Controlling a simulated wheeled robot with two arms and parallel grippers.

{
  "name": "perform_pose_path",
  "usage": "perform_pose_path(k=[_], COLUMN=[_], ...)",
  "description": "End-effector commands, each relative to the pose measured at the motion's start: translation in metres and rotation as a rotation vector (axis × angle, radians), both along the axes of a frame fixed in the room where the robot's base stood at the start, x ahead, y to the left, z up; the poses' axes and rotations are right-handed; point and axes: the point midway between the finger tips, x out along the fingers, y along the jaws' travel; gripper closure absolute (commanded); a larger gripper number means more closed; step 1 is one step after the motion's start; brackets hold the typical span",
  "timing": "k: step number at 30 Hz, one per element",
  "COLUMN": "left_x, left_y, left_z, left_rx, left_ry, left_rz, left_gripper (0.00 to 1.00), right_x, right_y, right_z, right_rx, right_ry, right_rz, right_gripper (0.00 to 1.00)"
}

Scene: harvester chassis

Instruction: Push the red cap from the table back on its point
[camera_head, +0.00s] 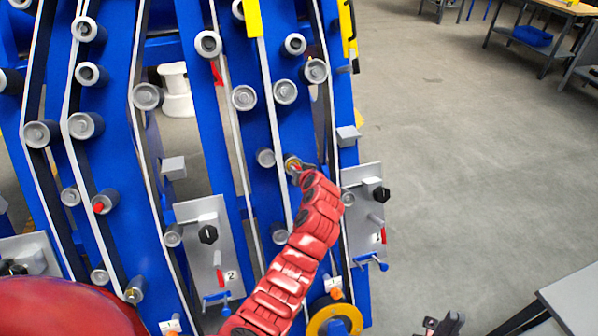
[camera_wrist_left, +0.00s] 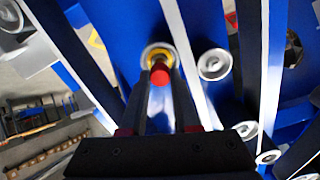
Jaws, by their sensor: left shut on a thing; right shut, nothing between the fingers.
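The red cap (camera_wrist_left: 160,75) shows in the left wrist view, held between the tips of my left gripper (camera_wrist_left: 160,88). Right behind the cap is a round point with a yellow ring (camera_wrist_left: 157,54) on the blue chassis. I cannot tell whether the cap touches it or how far it is pushed on. In the head view my left gripper (camera_head: 297,171) is at this point, right of the chassis middle, and mostly hides the cap. My right gripper (camera_head: 442,325) is at the bottom edge, shut and empty, away from the chassis.
The blue chassis (camera_head: 205,120) carries belts and several grey rollers (camera_head: 244,97) around my left gripper. Grey plates with black knobs (camera_head: 208,234) stand below. A grey table (camera_head: 575,305) is at the lower right. The floor (camera_head: 450,150) to the right is clear.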

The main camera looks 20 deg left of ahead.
Motion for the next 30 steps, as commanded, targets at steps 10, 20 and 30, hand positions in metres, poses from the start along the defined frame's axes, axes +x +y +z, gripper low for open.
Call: perform_pose_path(k=[10, 20, 30], left_x=[0.0001, 0.0004, 0.0003], left_y=[-0.0001, -0.0003, -0.0002], left_z=[-0.0009, 0.0005, 0.0003], left_rx=[0.0, -0.001, 0.0], left_ry=[-0.001, -0.001, -0.001], left_rz=[0.0, -0.001, 0.0], left_gripper=[1.0, 1.0, 1.0], right_x=[0.0, 0.0, 0.0], right_y=[0.0, 0.0, 0.0], right_z=[-0.0035, -0.0079, -0.0078], right_rx=[0.0, 0.0, 0.0], right_ry=[0.0, 0.0, 0.0], right_rz=[0.0, 0.0, 0.0], right_gripper=[1.0, 1.0, 1.0])
